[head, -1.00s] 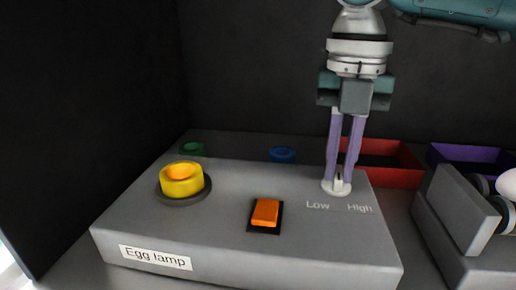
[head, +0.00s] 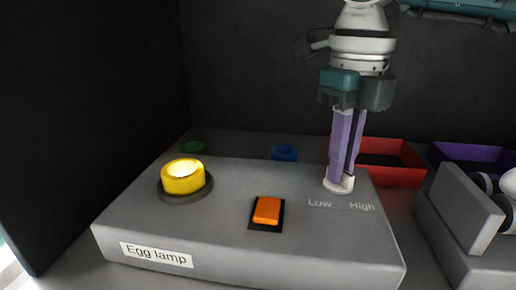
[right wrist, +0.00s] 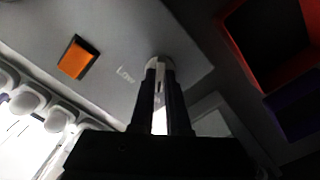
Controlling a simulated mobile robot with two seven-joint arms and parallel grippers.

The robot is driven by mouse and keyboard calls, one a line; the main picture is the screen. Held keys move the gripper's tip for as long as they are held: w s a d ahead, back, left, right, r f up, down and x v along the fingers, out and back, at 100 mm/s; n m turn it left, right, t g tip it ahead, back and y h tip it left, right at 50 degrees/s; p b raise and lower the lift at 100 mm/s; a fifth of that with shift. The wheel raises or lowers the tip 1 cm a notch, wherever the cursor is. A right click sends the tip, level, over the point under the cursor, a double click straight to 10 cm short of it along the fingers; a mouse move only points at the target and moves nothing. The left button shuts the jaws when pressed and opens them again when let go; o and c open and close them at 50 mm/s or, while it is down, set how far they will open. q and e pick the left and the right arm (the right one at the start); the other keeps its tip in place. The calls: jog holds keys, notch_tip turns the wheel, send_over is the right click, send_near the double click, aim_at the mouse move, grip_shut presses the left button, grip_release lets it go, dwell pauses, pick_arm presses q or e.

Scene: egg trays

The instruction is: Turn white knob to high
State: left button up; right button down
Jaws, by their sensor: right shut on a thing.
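The white knob (head: 339,184) stands on top of the grey Egg lamp box (head: 300,250), just above the printed words Low and High. My right gripper (head: 342,178) points down from above and is shut on the knob, hiding most of its grip. In the right wrist view the knob (right wrist: 158,66) shows between the two dark fingertips, with the word Low to its left. The yellow round lamp (head: 183,178) on the box glows brightly at its top. My left gripper is not in view.
An orange switch (head: 267,210) sits on the box left of the knob. Red (head: 412,177) and purple (head: 470,152) trays stand behind to the right. A grey holder (head: 440,235) with rollers and a white egg (head: 511,183) is at the right edge.

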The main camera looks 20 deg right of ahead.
jog(key=shift+n, duration=0.5)
jog(key=c, duration=0.9)
grip_release()
jog(key=shift+r, duration=0.15)
notch_tip(320, 180, up, 10)
